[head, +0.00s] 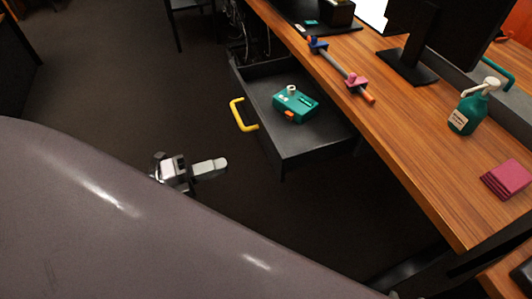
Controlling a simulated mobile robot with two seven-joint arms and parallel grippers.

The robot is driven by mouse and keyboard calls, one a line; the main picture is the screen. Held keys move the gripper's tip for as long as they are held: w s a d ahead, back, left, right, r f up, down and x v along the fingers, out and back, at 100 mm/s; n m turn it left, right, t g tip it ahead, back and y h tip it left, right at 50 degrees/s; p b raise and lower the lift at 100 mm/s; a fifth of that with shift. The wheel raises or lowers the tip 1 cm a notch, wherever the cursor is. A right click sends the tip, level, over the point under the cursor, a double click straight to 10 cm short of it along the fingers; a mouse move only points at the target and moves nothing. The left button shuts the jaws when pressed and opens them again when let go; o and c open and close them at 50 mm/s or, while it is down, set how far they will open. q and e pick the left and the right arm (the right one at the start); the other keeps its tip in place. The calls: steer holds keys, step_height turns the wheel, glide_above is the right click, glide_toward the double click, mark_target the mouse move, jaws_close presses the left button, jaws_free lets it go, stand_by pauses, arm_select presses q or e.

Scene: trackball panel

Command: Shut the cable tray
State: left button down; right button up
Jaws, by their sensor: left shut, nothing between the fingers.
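The cable tray (300,149) is a dark grey drawer under the wooden desk, pulled well out from beneath its edge. A yellow handle (241,115) is on its outer left side. A teal box (296,106) with a white knob and an orange part lies inside the tray. My left gripper (218,165) is shut and empty. In the picture it is below the handle and left of the tray's near corner, apart from both, with its fingers pointing right. My right gripper is not in view.
Cables hang behind the tray. A chair (190,6) stands at the back. The dark floor (130,90) left of the tray is clear.

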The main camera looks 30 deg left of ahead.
mark_target(276, 149)
arm_select(q)
steer(key=x, duration=1.1)
steer(key=shift+w+d, duration=0.15)
steer(key=shift+w, duration=0.05)
steer(key=b+x, duration=0.2)
steer(key=x, duration=1.5)
steer(key=shift+w+d+b, duration=0.1)
steer(key=shift+w+b, duration=0.1)
steer(key=shift+b, duration=0.1)
